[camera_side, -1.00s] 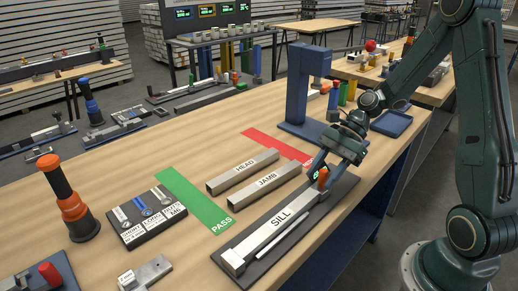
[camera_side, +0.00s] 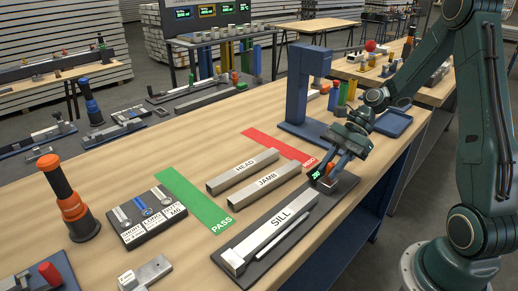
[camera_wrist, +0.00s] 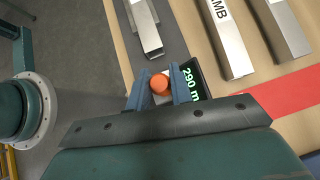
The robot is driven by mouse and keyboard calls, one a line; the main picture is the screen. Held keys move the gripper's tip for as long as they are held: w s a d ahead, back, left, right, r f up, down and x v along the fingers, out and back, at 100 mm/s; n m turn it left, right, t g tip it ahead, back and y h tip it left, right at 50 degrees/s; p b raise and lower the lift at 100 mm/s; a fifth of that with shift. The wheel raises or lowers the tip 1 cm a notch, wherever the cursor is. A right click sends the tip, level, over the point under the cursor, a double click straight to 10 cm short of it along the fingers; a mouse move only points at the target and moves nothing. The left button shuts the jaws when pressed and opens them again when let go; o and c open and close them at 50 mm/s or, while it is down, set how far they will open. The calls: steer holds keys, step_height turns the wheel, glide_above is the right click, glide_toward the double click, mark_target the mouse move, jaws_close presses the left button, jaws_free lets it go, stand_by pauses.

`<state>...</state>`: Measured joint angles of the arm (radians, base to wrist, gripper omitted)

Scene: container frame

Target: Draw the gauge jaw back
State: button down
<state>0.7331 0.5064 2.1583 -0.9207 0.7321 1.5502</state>
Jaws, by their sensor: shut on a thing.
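The gauge jaw carries an orange knob (camera_wrist: 159,84) and a dark display (camera_wrist: 190,77) with green digits, reading about 290 in the wrist view. The display also shows in the side view (camera_side: 316,174). My gripper (camera_side: 336,168) is shut on the knob, with one blue finger on each side of it in the wrist view. The bar marked SILL (camera_side: 265,233) lies on the dark gauge bed (camera_side: 328,197). In the wrist view, the near end of the bar (camera_wrist: 152,45) stands apart from the jaw, with a gap between. My fingers hide part of the jaw in the side view.
Bars marked HEAD (camera_side: 240,172) and JAMB (camera_side: 262,182) lie beside the gauge. A green PASS strip (camera_side: 190,197) and a red strip (camera_side: 268,142) lie on the bench. A blue column (camera_side: 303,88) stands behind my gripper. A blue tray (camera_side: 394,124) sits at the right edge.

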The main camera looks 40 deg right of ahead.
steer(key=shift+d, duration=0.8)
steer(key=c, duration=1.3)
jaws_free()
steer(key=shift+o, duration=0.2)
steer(key=v, duration=1.3)
steer(key=shift+d+r, duration=0.25)
steer(key=shift+d, duration=0.05)
